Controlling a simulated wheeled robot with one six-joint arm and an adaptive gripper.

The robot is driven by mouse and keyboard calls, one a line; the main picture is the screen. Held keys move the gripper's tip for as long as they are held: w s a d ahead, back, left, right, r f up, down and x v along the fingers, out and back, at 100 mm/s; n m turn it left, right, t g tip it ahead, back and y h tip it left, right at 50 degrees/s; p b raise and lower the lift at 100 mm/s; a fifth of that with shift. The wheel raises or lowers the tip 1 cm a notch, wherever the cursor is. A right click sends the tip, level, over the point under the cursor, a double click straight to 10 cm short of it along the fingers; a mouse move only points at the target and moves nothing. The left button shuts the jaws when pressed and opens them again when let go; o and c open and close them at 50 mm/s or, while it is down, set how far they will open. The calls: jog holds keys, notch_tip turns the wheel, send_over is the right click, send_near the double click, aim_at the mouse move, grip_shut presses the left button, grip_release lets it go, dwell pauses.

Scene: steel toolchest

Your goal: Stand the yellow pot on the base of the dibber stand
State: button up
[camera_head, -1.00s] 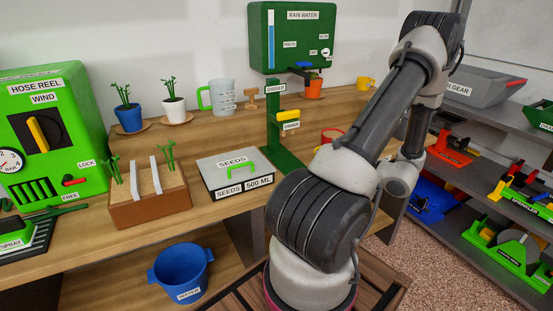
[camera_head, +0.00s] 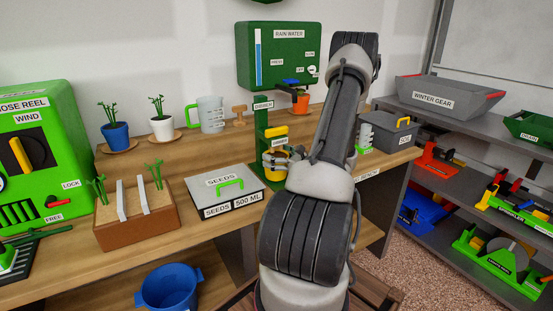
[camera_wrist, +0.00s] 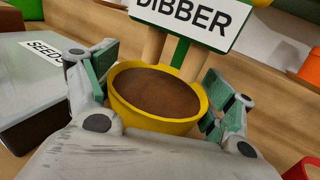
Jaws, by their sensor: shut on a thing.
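The yellow pot (camera_wrist: 195,127), filled with brown soil, is upright or nearly so between the two fingers of my gripper (camera_wrist: 160,92), which is shut on it. In the head view my gripper (camera_head: 276,160) is in front of the green dibber stand (camera_head: 261,122), with the pot just below the dibber sign (camera_head: 280,142). In the wrist view the sign (camera_wrist: 193,18) and two wooden prongs stand right behind the pot's rim. The stand's base is mostly hidden by the gripper and pot. I cannot tell whether the pot's bottom touches it.
The grey seeds box (camera_head: 225,190) lies left of the stand. An orange pot (camera_head: 300,102) sits under the rain water tank (camera_head: 290,60) behind it. A red object (camera_wrist: 303,170) is near the gripper's right side. A grey box (camera_head: 390,137) stands at the bench's right end.

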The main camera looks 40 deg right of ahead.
jog(key=shift+s+d+f, duration=0.15)
jog(key=shift+d+f, duration=0.05)
jog(key=shift+f, duration=0.25)
jog(key=shift+a, duration=0.1)
jog(key=o, duration=1.9)
jog(key=shift+f, duration=0.1)
jog(key=shift+o, duration=0.2)
